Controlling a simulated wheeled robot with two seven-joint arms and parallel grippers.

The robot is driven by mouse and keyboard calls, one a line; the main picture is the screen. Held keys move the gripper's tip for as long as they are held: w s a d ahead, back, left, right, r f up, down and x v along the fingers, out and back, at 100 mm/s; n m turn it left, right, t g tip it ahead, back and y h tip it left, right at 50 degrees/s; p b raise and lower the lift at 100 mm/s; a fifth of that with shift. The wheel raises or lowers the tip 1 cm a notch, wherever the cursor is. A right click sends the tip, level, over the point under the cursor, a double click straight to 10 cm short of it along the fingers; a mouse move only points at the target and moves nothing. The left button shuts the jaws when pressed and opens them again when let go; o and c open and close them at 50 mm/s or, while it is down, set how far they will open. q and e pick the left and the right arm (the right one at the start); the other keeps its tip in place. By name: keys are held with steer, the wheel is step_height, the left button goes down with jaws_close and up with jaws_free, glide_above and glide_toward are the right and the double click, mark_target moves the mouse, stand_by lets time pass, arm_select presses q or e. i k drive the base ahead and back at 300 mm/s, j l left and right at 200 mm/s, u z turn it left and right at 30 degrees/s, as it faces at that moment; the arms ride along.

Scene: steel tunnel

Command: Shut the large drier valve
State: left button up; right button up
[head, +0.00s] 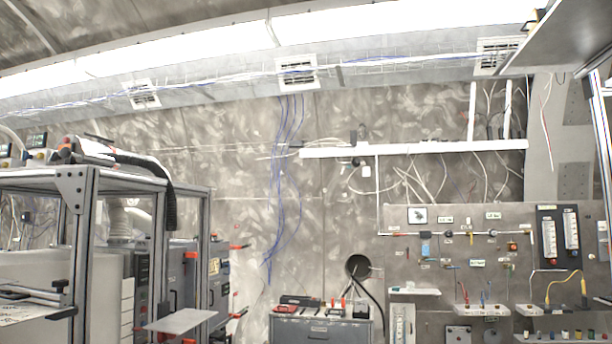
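A grey wall panel (395,268) at the right carries thin piping, small fittings and several white labels. A small blue part (426,249) and a small orange-red part (512,246) sit on or near its pipe line. The labels are too small to read, so I cannot tell which fitting is the large drier valve, or whether it is open or shut. Neither of my grippers is in view.
A metal-framed rack (158,250) with equipment stands at the left. A grey cabinet (320,331) with tools on top stands below centre. Two flowmeters (549,240) are on the panel's right. A shelf (570,40) overhangs the upper right. Blue cables (279,190) hang on the wall.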

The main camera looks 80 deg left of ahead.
mark_target(25, 155)
steer(key=j+u, duration=0.1)
steer(key=u, duration=4.3)
steer(key=i+j+u, duration=0.15)
steer(key=i+u, duration=0.25)
steer(key=i, duration=0.15)
steer(key=i+u, duration=0.35)
steer(key=i, duration=0.15)
